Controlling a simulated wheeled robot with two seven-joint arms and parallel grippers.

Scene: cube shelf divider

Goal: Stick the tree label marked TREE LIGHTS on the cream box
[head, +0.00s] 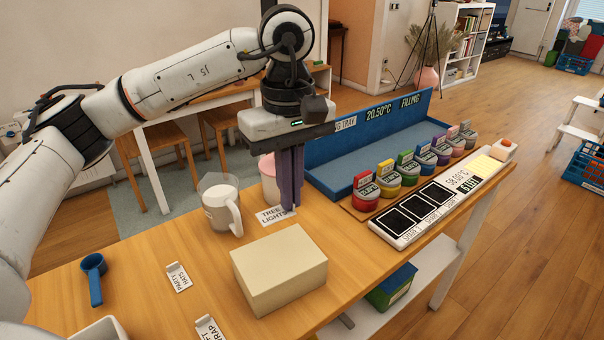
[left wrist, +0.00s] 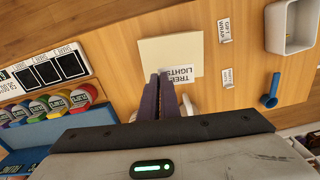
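The TREE LIGHTS label (head: 271,215) is a white card with black print. My left gripper (head: 289,208) points down with its dark fingers together at the label's edge, apparently pinching it; its tab is hidden between them. The label looks raised off the table, though its height is hard to judge. In the left wrist view the label (left wrist: 181,75) sits at the fingertips (left wrist: 163,76) and overlaps the near edge of the cream box (left wrist: 165,51). In the head view the cream box (head: 279,268) stands on the table, nearer than the gripper and apart from the label. My right gripper is not in view.
A clear jug (head: 219,205) and a pink container (head: 268,176) stand close to the gripper. PARTY HATS (head: 179,278) and GIFT WRAP (head: 208,329) labels, a blue scoop (head: 94,275), a blue tray (head: 318,155), several coloured tins (head: 366,192) and a display panel (head: 408,219) surround the box.

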